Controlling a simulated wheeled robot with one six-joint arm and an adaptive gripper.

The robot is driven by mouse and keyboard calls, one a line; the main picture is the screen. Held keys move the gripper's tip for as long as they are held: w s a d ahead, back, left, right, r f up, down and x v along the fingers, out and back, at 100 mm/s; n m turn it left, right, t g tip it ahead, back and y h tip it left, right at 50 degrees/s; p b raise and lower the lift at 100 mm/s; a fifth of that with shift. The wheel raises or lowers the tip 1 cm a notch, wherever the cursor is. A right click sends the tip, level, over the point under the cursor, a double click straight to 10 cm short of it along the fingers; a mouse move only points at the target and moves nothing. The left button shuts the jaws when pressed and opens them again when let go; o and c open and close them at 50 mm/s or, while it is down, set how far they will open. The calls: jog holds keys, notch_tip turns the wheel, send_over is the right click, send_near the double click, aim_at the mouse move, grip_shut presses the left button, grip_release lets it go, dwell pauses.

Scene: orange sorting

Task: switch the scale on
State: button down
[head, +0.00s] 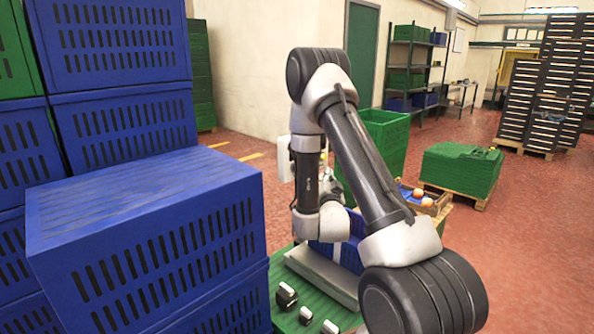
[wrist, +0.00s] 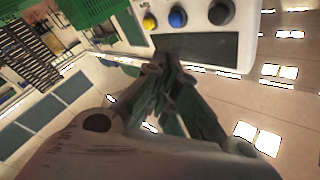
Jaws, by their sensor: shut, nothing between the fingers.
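The scale's white control panel (wrist: 240,15) fills the top of the wrist view, with a yellow button (wrist: 149,22), a blue button (wrist: 178,17) and a black button (wrist: 221,12). Its display (wrist: 205,47) is dark, with no digits visible. My gripper (wrist: 168,62) is shut and empty, its tips in front of the display's left end, close to the yellow and blue buttons. I cannot tell if they touch the panel. In the head view the scale's metal platform (head: 318,274) carries a blue crate (head: 350,256); my arm hides much of both and the gripper.
Several black-and-white weights (head: 286,295) lie on the green surface (head: 285,322) in front of the platform. Stacked blue crates (head: 150,235) crowd the left. A tall green bin (head: 385,145) stands behind my arm. A wooden box with oranges (head: 428,203) is to the right.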

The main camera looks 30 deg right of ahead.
jog(key=shift+w, duration=0.1)
jog(key=w+a, duration=0.3)
jog(key=w, duration=0.5)
jog(key=shift+w, duration=0.15)
dwell(1.4)
jog(key=shift+w+a, duration=0.1)
jog(key=shift+w, duration=0.15)
jog(key=shift+w+a, duration=0.2)
jog(key=shift+w, duration=0.35)
dwell(0.7)
jog(key=shift+s, duration=0.15)
dwell(0.3)
jog(key=shift+s+d, duration=0.3)
jog(key=shift+s, duration=0.5)
jog(key=shift+s+d, duration=0.3)
jog(key=shift+s, duration=0.5)
jog(key=shift+s+d, duration=0.3)
jog(key=shift+s, duration=0.45)
jog(key=shift+s+d, duration=0.3)
jog(key=shift+s, duration=0.5)
